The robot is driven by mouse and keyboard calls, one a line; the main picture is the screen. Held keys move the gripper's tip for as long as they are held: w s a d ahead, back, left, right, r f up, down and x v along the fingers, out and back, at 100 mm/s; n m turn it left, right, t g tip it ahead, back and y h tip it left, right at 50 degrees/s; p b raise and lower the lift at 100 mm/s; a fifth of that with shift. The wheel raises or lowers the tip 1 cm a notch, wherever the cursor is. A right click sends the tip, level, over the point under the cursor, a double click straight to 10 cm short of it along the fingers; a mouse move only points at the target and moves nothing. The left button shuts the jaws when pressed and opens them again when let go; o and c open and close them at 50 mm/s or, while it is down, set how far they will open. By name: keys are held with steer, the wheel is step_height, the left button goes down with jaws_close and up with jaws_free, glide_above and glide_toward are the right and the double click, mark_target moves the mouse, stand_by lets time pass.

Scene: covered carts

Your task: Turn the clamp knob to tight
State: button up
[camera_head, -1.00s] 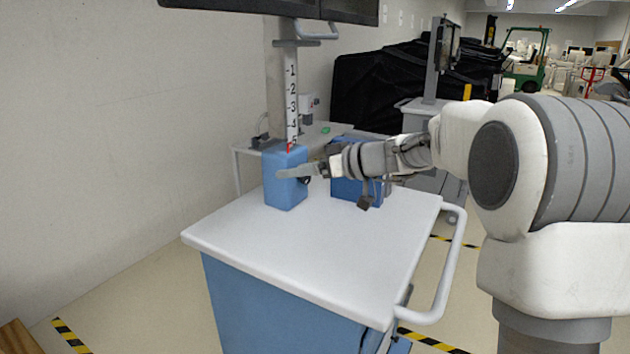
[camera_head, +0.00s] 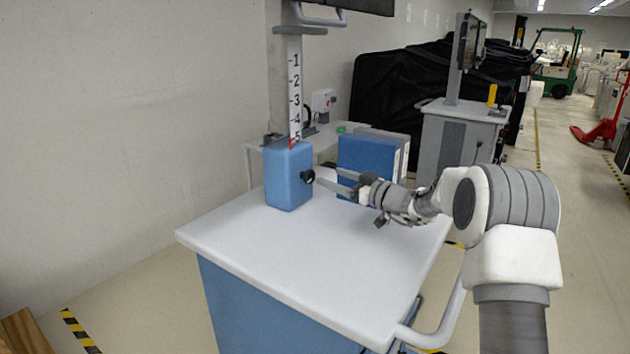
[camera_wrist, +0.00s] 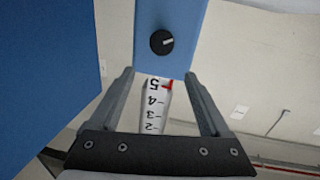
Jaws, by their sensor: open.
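The black clamp knob (camera_head: 307,176) sits on the right side of a blue box (camera_head: 287,180) on the cart top. In the wrist view the knob (camera_wrist: 162,42) is round with a white pointer line running from its middle to the right. A white scale strip (camera_head: 295,90) marked 1 to 5 rises from the box, with a red marker (camera_head: 292,144) by the 5. My gripper (camera_head: 330,178) is open and empty. Its fingers point at the knob from the right, with a small gap. In the wrist view the knob lies beyond and between the fingertips (camera_wrist: 160,72).
A blue binder-like block (camera_head: 366,168) stands on the cart (camera_head: 290,260) behind my gripper. A grey cart (camera_head: 455,140) with a screen stands farther back at right. The front of the cart top is clear. A wall is at left.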

mark_target(312, 178)
step_height(312, 178, down, 2)
steer(key=shift+f, duration=0.25)
steer(key=x, duration=0.7)
steer(key=shift+w+a+p, duration=0.2)
steer(key=shift+p, duration=0.15)
jaws_close()
